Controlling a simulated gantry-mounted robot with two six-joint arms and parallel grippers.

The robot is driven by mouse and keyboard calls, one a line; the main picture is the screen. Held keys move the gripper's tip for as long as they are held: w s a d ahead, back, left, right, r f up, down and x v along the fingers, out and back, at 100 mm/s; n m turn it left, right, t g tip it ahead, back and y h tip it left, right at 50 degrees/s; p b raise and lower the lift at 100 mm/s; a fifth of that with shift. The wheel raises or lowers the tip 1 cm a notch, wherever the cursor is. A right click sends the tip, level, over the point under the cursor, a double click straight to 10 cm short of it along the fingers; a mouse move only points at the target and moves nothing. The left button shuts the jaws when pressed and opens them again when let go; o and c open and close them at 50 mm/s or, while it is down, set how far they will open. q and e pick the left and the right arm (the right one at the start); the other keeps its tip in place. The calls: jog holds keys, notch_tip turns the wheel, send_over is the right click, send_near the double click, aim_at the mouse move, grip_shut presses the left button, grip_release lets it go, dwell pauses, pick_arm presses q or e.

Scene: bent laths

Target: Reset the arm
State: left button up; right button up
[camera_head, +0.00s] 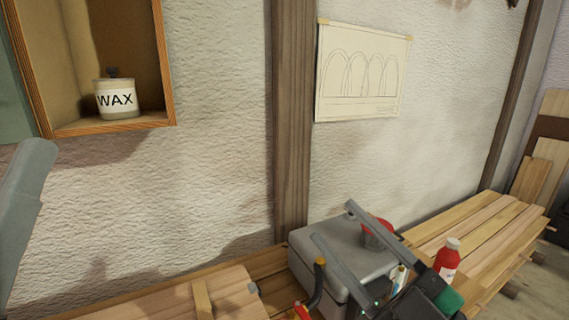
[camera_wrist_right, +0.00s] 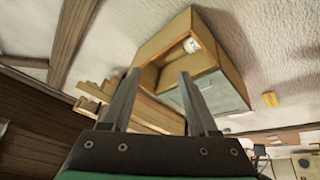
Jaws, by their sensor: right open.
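My right gripper (camera_head: 333,222) shows at the lower right of the head view, its two grey fingers spread and pointing up and to the left. In the right wrist view its fingers (camera_wrist_right: 160,73) stand apart with nothing between them. It appears in front of a grey box (camera_head: 342,250); I cannot tell whether they touch. A grey part, likely of my left arm, cuts in at the left edge of the head view. My left gripper's fingers cannot be made out.
A wooden wall cabinet (camera_head: 168,90) holds a jar labelled WAX (camera_head: 117,99). A drawing (camera_head: 362,73) of arches hangs on the wall. A red bottle (camera_head: 447,260) and a red object (camera_head: 378,236) are near the right gripper. Wooden planks (camera_head: 480,225) lie at the right.

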jog(key=s+d+r+m+t+h, duration=1)
jog(key=s+r+m+h, duration=0.2)
jog(key=r+m, duration=0.2)
pick_arm(q)
notch_tip(320, 180, up, 40)
jog(key=p, duration=3.8)
jog(key=shift+f, duration=0.15)
pick_arm(e)
notch_tip(320, 180, up, 38)
jog(key=m, duration=0.1)
jog(key=shift+w+d, duration=0.2)
jog(key=shift+w, duration=0.15)
